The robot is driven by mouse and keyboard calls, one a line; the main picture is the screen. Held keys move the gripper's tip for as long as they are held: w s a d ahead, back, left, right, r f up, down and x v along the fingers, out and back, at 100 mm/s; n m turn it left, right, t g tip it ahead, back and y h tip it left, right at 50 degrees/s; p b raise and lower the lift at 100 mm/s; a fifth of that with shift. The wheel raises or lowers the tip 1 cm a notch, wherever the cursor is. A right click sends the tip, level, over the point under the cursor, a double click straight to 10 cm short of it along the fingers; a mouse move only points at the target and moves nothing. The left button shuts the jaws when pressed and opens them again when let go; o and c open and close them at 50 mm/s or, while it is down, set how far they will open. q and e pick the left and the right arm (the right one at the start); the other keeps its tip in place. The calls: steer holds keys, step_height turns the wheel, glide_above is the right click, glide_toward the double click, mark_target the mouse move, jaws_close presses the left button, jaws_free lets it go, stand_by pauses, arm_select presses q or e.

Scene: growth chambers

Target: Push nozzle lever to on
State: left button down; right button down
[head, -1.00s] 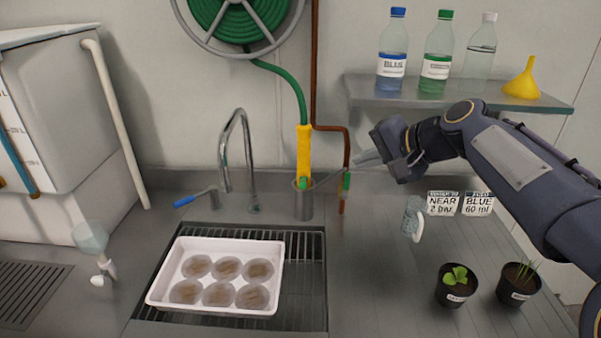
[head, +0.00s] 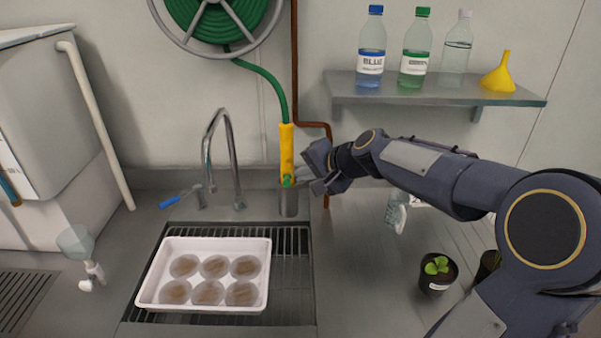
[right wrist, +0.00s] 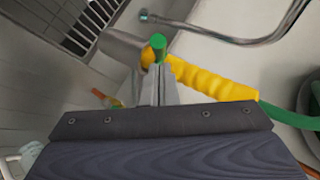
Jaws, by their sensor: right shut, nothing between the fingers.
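The nozzle has a yellow grip (head: 287,150) and stands upright with its lower end in a grey metal holder (head: 288,203) behind the sink. A small green lever (head: 287,181) shows at the grip's lower end. In the right wrist view the green lever (right wrist: 158,42) stands just past my fingertips, with the yellow grip (right wrist: 212,84) to its right. My right gripper (head: 301,176) is shut and empty, its fingertips close beside the lever on the right. I cannot tell whether they touch. My left gripper is out of view.
A tap (head: 231,160) and blue-handled tool (head: 182,197) are left of the nozzle. A white tray of dishes (head: 150,292) sits over the sink rack. A copper pipe (head: 296,70) runs behind my right gripper. A shelf with bottles (head: 430,91) hangs above my right arm.

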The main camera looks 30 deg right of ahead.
steer(key=shift+w+a+f, duration=0.15)
steer(key=shift+a+f, duration=0.15)
steer(key=shift+a, duration=0.1)
steer(key=f+n+t+b, duration=0.1)
steer(key=t+b, duration=0.1)
steer(key=b, duration=0.7)
steer(key=f+n+t+h+b, duration=0.1)
steer(key=f+t+b, duration=0.1)
steer(key=b, duration=0.8)
steer(key=s+f+n+t+b, duration=0.1)
steer(key=t+b, duration=0.1)
steer(key=b, duration=0.8)
steer(key=shift+a+f+t, duration=0.3)
steer(key=shift+f, duration=0.1)
steer(key=shift+r, duration=0.1)
